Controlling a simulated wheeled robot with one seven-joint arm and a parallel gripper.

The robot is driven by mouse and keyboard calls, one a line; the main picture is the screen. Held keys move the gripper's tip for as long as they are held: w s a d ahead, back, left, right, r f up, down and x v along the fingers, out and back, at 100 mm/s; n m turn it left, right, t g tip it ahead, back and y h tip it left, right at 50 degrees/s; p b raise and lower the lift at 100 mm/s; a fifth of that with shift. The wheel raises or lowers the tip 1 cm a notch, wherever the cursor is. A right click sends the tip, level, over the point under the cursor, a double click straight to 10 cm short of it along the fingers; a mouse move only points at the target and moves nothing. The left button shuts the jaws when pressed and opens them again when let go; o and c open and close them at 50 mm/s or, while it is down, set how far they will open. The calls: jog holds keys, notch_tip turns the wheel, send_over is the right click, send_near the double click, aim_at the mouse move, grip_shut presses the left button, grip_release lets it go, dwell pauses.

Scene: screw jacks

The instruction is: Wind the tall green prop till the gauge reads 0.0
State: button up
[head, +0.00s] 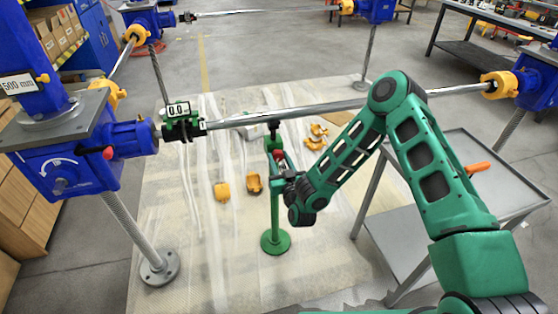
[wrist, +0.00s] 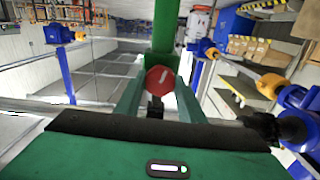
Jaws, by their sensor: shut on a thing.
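The tall green prop (head: 274,205) stands upright on a round green base on the sheeted floor. Its dark head (head: 273,124) is directly under the long steel shaft (head: 300,112); I cannot tell whether they touch. The gauge (head: 177,109) hangs at the shaft's left end and reads 0.0. My gripper (head: 281,163) is at the prop's upper part, shut on its red knob. In the wrist view the round red knob (wrist: 160,80), with a pale mark on its face, sits between my gripper's fingers (wrist: 160,98), with the green post behind it.
Blue gearboxes (head: 85,160) carry the shaft's ends. Yellow coupling parts (head: 253,184) lie on the floor sheet (head: 200,270) around the prop. A grey cart (head: 510,160) with an orange-handled tool stands at right, close to my arm. Cardboard boxes (head: 58,32) are at far left.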

jog(key=shift+d, duration=0.1)
jog(key=o, duration=1)
jog(key=shift+o, duration=0.2)
jog(key=v, duration=1)
jog(key=shift+s, duration=0.35)
dwell(0.7)
